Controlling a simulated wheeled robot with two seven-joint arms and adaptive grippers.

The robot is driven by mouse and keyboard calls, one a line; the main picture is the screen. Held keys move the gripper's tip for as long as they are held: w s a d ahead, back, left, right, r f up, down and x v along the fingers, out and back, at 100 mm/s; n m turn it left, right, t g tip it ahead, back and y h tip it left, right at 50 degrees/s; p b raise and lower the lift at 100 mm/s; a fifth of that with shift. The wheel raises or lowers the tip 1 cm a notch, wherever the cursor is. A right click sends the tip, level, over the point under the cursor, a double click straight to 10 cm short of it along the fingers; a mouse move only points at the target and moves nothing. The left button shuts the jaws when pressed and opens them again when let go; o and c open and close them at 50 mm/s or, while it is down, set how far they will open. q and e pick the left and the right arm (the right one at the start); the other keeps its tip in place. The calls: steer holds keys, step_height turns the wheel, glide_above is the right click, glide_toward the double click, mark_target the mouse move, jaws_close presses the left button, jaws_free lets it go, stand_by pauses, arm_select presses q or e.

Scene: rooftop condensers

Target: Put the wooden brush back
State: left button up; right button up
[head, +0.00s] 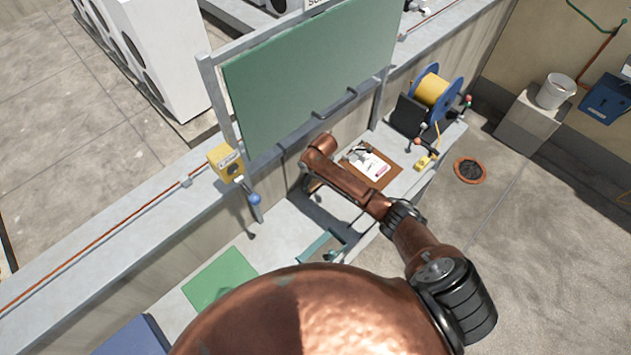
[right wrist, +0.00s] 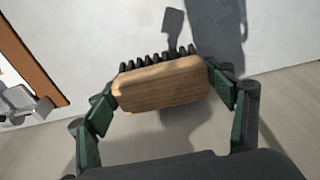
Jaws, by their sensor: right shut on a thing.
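The wooden brush (right wrist: 163,83) is a light brown block with a row of dark bristles along its far side. It fills the middle of the right wrist view. My right gripper (right wrist: 166,86) is shut on the two ends of the block, with a green-padded finger at each side. In the head view my right gripper (head: 310,187) is mostly hidden behind my copper arm, over the bench near the green board, and the brush cannot be made out there. My left gripper is not in view.
A clipboard (head: 381,183) with paper lies right of my arm; its brown edge shows in the right wrist view (right wrist: 36,60). A cable reel (head: 433,88) stands beyond it. A green mat (head: 222,279) lies at left. A green board (head: 310,75) stands behind the bench.

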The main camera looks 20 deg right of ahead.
mark_target(318, 182)
steer(key=o, duration=1.1)
steer(key=shift+f, duration=0.1)
steer(key=shift+s+d+r, duration=0.1)
steer(key=shift+s+r, duration=0.1)
steer(key=shift+r, duration=1.1)
steer(key=shift+s+r, duration=0.2)
steer(key=shift+r, duration=1.05)
steer(key=shift+s+d+r, duration=0.1)
steer(key=shift+s+r, duration=0.1)
steer(key=shift+r, duration=1.1)
